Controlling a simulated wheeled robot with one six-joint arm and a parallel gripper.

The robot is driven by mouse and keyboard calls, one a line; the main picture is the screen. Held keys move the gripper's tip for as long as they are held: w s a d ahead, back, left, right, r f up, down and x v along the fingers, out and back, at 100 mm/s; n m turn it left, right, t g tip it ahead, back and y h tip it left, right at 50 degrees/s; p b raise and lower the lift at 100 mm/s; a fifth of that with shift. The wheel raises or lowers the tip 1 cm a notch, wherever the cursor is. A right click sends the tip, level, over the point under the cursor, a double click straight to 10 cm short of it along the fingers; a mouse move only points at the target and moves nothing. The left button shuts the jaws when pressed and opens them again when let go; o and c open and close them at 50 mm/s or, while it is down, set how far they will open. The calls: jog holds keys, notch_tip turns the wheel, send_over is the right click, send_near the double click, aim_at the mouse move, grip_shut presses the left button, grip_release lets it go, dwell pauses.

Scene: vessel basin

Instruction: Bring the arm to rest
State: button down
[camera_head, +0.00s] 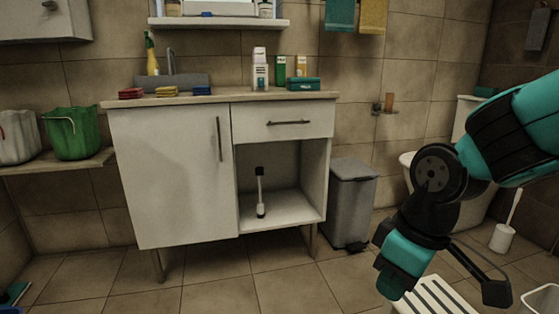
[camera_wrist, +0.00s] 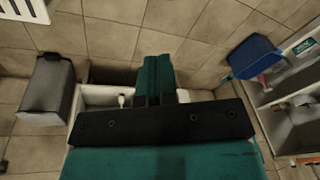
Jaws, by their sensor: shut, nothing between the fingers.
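My arm reaches in from the right of the head view, its teal and black links bent downward. My gripper (camera_head: 391,286) hangs at the arm's low end, above and beside the white slatted stool. In the wrist view, the two teal fingers of my gripper (camera_wrist: 157,62) lie close together with nothing between them. They stand over the area of the vanity cabinet. Much of the lower wrist view is covered by my own wrist.
The slatted stool (camera_head: 436,298) is close below my gripper. A toilet brush (camera_head: 504,232) stands right. A blue bucket (camera_wrist: 255,57) shows in the wrist view.

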jog(key=s+a+r+m+y, duration=0.15)
jog(key=s+r, duration=0.35)
jog(key=s, duration=0.6)
notch_tip(320, 180, up, 38)
jog(key=p, duration=3.8)
jog(key=shift+d+g, duration=0.15)
jog(key=shift+g, duration=0.15)
jog(key=shift+f+m+y, duration=0.15)
jog(key=shift+m+y, duration=0.1)
